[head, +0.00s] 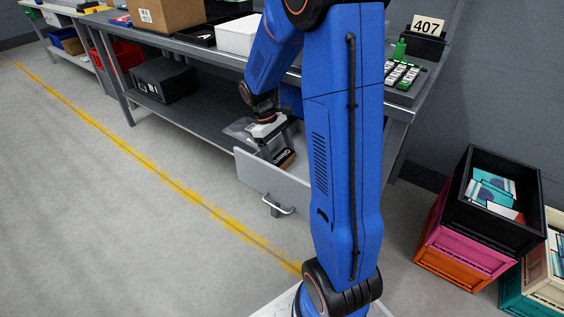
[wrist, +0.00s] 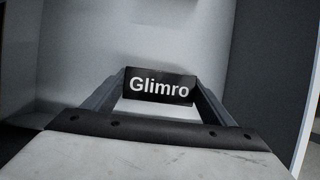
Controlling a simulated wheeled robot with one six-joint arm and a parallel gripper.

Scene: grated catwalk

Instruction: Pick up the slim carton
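The slim carton, dark with white "Glimro" lettering, shows in the wrist view (wrist: 160,88) between the ends of my gripper's two fingers. In the head view, the carton (head: 286,159) shows its dark lettered face and a brown part inside the open drawer. My gripper (head: 276,146) reaches down into the drawer from above, right at the carton. In the wrist view my gripper's fingers (wrist: 160,90) stand apart, one on each side of the carton, with no clear gap seen. Whether they press on it, and whether the carton rests on the drawer floor, I cannot tell.
The pale drawer (head: 262,178) is pulled out under the grey workbench (head: 185,50), its walls close around my gripper. Stacked crates (head: 480,225) stand at the right. The floor at the left is clear.

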